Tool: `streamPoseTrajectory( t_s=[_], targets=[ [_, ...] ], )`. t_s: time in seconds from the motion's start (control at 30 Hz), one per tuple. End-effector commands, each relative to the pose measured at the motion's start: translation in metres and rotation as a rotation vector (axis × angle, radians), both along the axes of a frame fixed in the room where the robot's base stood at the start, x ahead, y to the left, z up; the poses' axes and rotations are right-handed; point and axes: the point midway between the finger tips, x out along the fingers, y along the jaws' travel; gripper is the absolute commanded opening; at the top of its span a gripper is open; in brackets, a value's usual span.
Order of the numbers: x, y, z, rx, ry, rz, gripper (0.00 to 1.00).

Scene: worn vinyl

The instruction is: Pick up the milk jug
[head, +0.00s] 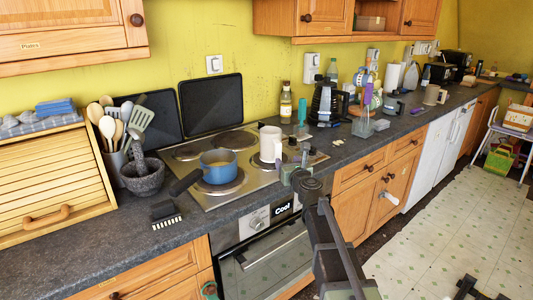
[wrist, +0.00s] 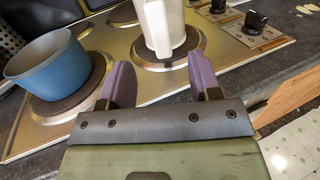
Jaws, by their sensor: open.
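The milk jug (head: 270,143) is a tall white jug standing on a hob plate at the front middle of the steel cooktop. It also shows in the wrist view (wrist: 160,22), upright, with its top cut off by the frame and its handle toward me. My gripper (head: 287,166) is beside the jug, at the cooktop's front edge. In the wrist view my gripper (wrist: 158,82) has its two purple fingers spread apart, with nothing between them. The jug's base lies just beyond the fingertips, roughly centred in the gap.
A blue saucepan (head: 216,166) stands left of the jug on another plate, close to the left finger in the wrist view (wrist: 50,65). Control knobs (head: 305,150) lie right of the jug. A stone mortar (head: 143,176) and utensils stand further left.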

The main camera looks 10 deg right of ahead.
Motion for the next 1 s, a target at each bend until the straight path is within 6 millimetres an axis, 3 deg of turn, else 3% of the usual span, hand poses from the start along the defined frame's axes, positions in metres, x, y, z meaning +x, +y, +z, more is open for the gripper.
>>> streamPoseTrajectory(
  t_s=[0.3, 0.5, 0.73, 1.0],
  targets=[
    [0.052, 0.009, 0.000, -0.006, -0.001, 0.003, 0.57],
    [0.059, 0.011, 0.000, -0.007, 0.000, 0.004, 0.57],
    [0.101, 0.018, 0.000, -0.008, -0.001, 0.004, 0.57],
    [0.105, 0.019, 0.000, -0.008, -0.001, 0.003, 0.56]
  ],
)
